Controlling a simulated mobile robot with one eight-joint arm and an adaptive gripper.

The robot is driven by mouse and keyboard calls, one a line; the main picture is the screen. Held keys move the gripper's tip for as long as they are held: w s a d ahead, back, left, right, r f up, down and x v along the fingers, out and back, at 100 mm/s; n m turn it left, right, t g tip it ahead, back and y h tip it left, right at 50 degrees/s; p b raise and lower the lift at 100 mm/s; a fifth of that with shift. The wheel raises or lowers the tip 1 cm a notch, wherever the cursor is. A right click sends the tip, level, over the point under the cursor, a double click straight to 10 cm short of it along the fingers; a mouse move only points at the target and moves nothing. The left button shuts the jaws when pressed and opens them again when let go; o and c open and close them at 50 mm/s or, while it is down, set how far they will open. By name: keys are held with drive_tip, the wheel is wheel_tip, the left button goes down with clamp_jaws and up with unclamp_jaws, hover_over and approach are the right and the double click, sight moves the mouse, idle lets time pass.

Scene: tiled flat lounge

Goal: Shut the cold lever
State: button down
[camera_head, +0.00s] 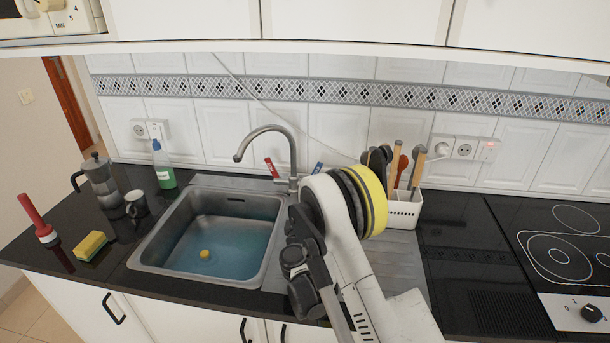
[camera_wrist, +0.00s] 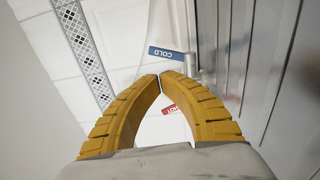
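My gripper (camera_wrist: 161,76) has yellow ribbed fingers with the tips together and nothing held. Its fingertips are not clear in the head view. No stream shows under the spout.
The sink (camera_head: 172,237) holds bluish water and a small yellow object. A white utensil holder (camera_head: 404,212) stands right of the faucet, close to my arm. A soap bottle (camera_head: 163,168), moka pot (camera_head: 101,180), mug (camera_head: 138,207) and sponge (camera_head: 90,245) stand left.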

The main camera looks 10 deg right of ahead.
sight(315, 169)
drive_tip(key=b+x, duration=0.3)
drive_tip(key=x, duration=0.9)
drive_tip(key=shift+w+d, duration=0.15)
drive_tip(key=shift+w, duration=0.05)
drive_tip(key=shift+w+d+r, duration=0.1)
drive_tip(key=shift+w+d, duration=0.1)
drive_tip(key=shift+w, duration=0.5)
drive_tip(key=shift+w+d+r+b, duration=0.1)
drive_tip(key=shift+w+d+b, duration=0.1)
drive_tip(key=shift+w+b, duration=0.35)
drive_tip(key=shift+r, duration=0.1)
